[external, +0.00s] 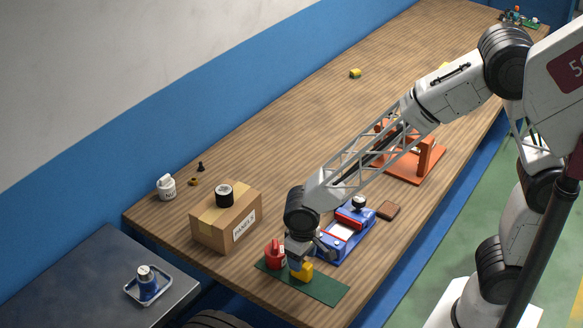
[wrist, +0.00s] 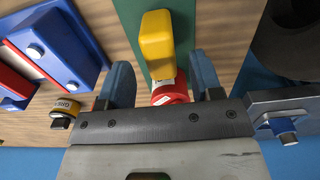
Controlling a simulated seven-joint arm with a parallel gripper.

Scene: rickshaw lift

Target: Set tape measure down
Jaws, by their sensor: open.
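A yellow, block-shaped thing (external: 302,271), which I take for the tape measure, appears to rest on the green mat (external: 327,289) at the front of the bench. In the wrist view the yellow block (wrist: 157,38) lies between and slightly beyond my fingertips, with gaps on both sides. My gripper (external: 303,257) is open and low over the mat; its two blue-grey fingers (wrist: 160,72) show apart in the wrist view. A red container (external: 275,254) stands beside the yellow block, and its red and white top (wrist: 170,92) shows in the wrist view. Exact contact with the mat is hidden.
A blue device (external: 348,236) stands close to my gripper. A cardboard box (external: 228,226) with a black roll (external: 224,196) is to the left. A yellow labelled piece (wrist: 67,106) lies left of my fingers. An orange frame (external: 420,166) stands farther back. The far bench is mostly clear.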

